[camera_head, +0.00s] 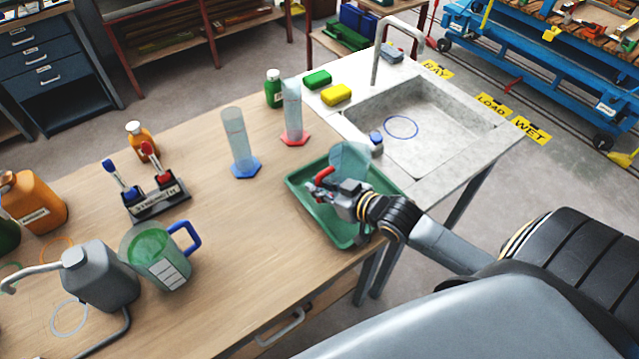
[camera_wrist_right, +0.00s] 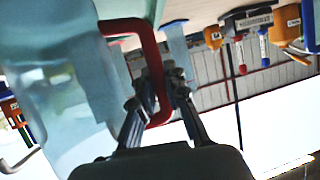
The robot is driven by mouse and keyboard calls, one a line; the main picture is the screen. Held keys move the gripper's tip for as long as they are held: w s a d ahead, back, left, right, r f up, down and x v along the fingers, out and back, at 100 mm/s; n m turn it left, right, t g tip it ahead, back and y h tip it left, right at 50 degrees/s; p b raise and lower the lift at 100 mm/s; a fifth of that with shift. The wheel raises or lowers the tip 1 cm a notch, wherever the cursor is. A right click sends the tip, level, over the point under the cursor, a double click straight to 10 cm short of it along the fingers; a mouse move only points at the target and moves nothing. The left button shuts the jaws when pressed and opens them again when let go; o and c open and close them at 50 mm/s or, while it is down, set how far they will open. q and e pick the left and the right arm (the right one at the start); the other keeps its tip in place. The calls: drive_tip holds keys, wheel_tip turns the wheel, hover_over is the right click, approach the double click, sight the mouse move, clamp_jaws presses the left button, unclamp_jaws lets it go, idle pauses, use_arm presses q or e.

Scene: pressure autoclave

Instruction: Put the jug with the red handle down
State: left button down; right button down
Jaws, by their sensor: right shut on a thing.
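The jug with the red handle (camera_head: 349,160) is clear and stands over or in the green tray (camera_head: 297,189); I cannot tell whether its base touches the tray. Its red handle (camera_wrist_right: 158,75) is between the fingers of my right gripper (camera_wrist_right: 160,95) in the right wrist view. My right gripper also shows in the head view (camera_head: 330,192), shut on the handle from the near side. The jug's lower part is partly hidden by the gripper. My left gripper is not in view.
A jug with a blue handle (camera_head: 160,255) holds green liquid at the left, beside a grey canister (camera_head: 100,278). Two cylinders, blue-based (camera_head: 238,145) and red-based (camera_head: 292,112), stand behind the tray. The sink (camera_head: 425,125) is to the right. The middle tabletop is clear.

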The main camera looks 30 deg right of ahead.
drive_tip(key=c, duration=1.8)
unclamp_jaws()
drive_tip(key=shift+f, duration=0.15)
drive_tip(key=o, duration=0.4)
drive_tip(key=shift+o, duration=0.2)
drive_tip(key=b+v, duration=0.1)
drive_tip(key=v, duration=1.1)
